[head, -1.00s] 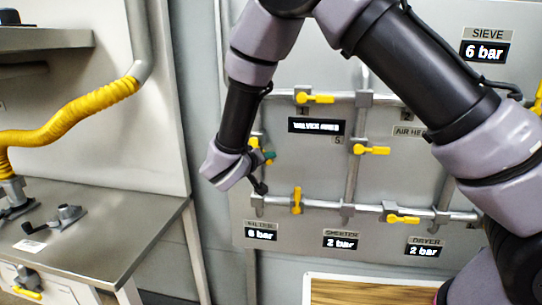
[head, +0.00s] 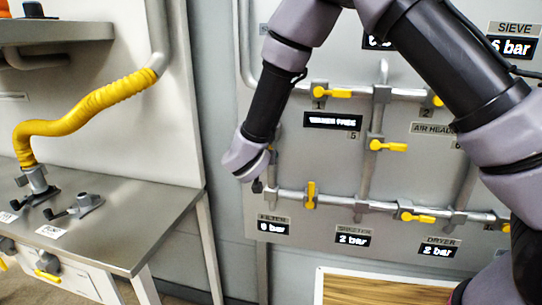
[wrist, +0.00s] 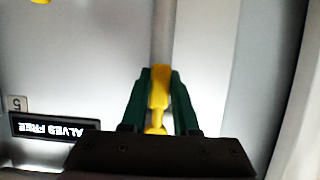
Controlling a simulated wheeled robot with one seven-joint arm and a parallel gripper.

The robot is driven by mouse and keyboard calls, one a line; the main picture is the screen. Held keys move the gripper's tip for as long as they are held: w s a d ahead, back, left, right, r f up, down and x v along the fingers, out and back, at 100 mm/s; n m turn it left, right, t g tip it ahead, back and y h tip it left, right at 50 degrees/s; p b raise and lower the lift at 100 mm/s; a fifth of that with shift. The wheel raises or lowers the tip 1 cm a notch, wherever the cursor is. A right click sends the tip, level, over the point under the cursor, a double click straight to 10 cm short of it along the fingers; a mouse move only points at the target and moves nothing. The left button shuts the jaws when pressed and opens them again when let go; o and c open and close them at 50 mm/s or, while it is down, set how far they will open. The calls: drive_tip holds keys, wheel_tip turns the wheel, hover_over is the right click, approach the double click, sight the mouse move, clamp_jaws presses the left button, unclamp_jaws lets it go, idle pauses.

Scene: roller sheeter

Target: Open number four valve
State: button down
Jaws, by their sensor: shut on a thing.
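In the wrist view my gripper (wrist: 160,85) has its two green fingers closed on a yellow valve handle (wrist: 157,90). The handle lines up with the grey pipe (wrist: 162,35) behind it. In the head view my wrist is at the left pipe of the panel and hides the fingers and this valve. No number for the held valve is visible. Other yellow valve handles show: one beside label 1 (head: 333,93), one in the middle (head: 388,145), an upright one at lower left (head: 311,195) and one at lower right (head: 417,217).
The grey panel (head: 300,150) carries a display (head: 333,121) above label 5 and pressure readouts below. My arm crosses the panel's upper part. A metal table (head: 120,215) with a yellow hose (head: 85,110) stands left. A wooden board (head: 375,290) is at the bottom.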

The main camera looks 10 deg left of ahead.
drive_tip(key=shift+a, duration=0.1)
idle(0.3)
drive_tip(key=c, duration=0.7)
unclamp_jaws()
drive_tip(key=shift+o, duration=0.2)
drive_tip(key=shift+s, duration=0.1)
drive_tip(key=v, duration=1)
drive_tip(key=shift+s+r, duration=0.2)
drive_tip(key=shift+s, duration=0.1)
